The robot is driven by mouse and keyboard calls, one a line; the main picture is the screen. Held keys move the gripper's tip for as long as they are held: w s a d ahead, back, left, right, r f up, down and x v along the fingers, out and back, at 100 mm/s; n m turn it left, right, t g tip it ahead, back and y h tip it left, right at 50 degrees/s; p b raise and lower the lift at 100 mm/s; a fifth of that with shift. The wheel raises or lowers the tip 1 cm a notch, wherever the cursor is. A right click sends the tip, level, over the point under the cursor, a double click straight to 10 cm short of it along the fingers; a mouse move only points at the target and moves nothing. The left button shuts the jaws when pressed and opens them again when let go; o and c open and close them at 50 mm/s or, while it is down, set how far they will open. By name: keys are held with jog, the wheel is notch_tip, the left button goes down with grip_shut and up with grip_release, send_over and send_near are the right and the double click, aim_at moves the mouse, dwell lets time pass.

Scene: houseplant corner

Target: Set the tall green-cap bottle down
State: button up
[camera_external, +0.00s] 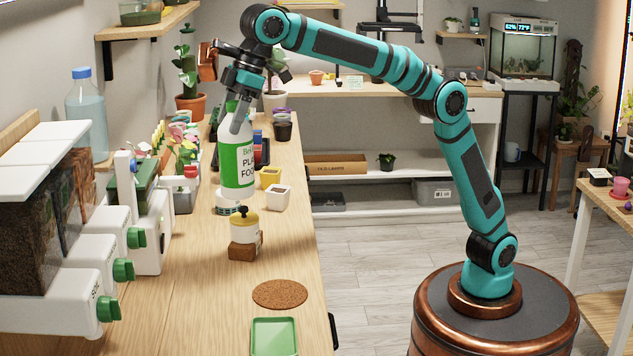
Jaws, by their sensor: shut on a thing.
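My gripper (240,108) reaches down from above and is shut on the bottle's upper part. A round white base (228,207) with dark markings shows right under the bottle. I cannot tell whether the bottle touches it.
A yellow-and-white jar (244,226) on a wooden block stands just in front of the bottle. Small white (277,198) and yellow (270,178) pots stand to its right. A cork mat (280,294) and green tray (274,337) lie nearer. White dispensers (88,265) line the left.

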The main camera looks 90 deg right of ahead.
jog(key=w+d+m+h, duration=0.1)
jog(key=w+d+m, duration=0.1)
jog(key=d, duration=1.6)
jog(key=w+d+m+h, duration=0.1)
jog(key=w+d+m, duration=0.15)
jog(key=d, duration=1.65)
notch_tip(320, 180, down, 15)
jog(key=shift+a+f, duration=0.15)
jog(key=shift+a, duration=0.05)
jog(key=shift+f, duration=0.1)
jog(key=o, duration=1.7)
jog(key=v, duration=1.2)
jog(key=shift+s+d, duration=0.2)
